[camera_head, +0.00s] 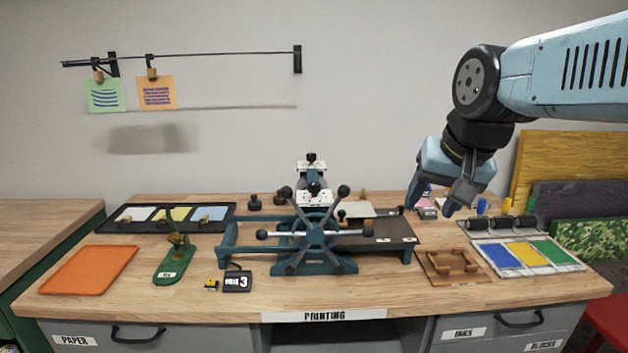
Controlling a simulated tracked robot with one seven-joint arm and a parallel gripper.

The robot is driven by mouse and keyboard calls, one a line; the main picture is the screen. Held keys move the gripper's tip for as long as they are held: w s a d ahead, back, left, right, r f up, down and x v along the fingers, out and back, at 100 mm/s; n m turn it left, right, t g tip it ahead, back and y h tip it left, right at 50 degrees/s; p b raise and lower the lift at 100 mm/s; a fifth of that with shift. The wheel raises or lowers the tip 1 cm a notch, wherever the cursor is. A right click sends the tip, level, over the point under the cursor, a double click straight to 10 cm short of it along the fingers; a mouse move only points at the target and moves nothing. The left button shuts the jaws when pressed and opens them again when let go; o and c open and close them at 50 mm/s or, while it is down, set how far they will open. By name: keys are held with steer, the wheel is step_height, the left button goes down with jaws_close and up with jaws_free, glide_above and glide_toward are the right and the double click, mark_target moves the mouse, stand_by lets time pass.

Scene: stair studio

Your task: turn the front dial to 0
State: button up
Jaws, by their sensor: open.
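A small black block (238,281) with white lettering and a large "3" stands near the table's front edge, left of the press. It looks like a dial or number display, but I cannot make out a pointer or a 0 mark. My gripper (431,207) hangs at the right, above the back right part of the table. It is open, its fingers point down and nothing shows between them. It is well apart from the black block.
A small yellow item (211,285) sits left of the block. The press (315,262) with its spoked wheel stands mid-table, between my gripper and the block. A green stamp-like tool (171,272), an orange tray (90,269) and a brown wooden holder (452,267) stand around it.

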steer(key=w+a+r+m+g+y, duration=0.1)
steer(key=w+a+r+m, duration=0.2)
steer(key=w+m, duration=0.25)
steer(key=w+a+r+m+g+y, duration=0.1)
steer(key=w+a+r+m, duration=0.1)
steer(key=w+a+m, duration=0.3)
steer(key=m+g+y, duration=0.2)
steer(key=m, duration=0.6)
glide_toward(316, 183)
steer(key=x, duration=0.9)
steer(key=shift+s, duration=0.1)
steer(key=shift+a, duration=0.15)
steer(key=c, duration=1)
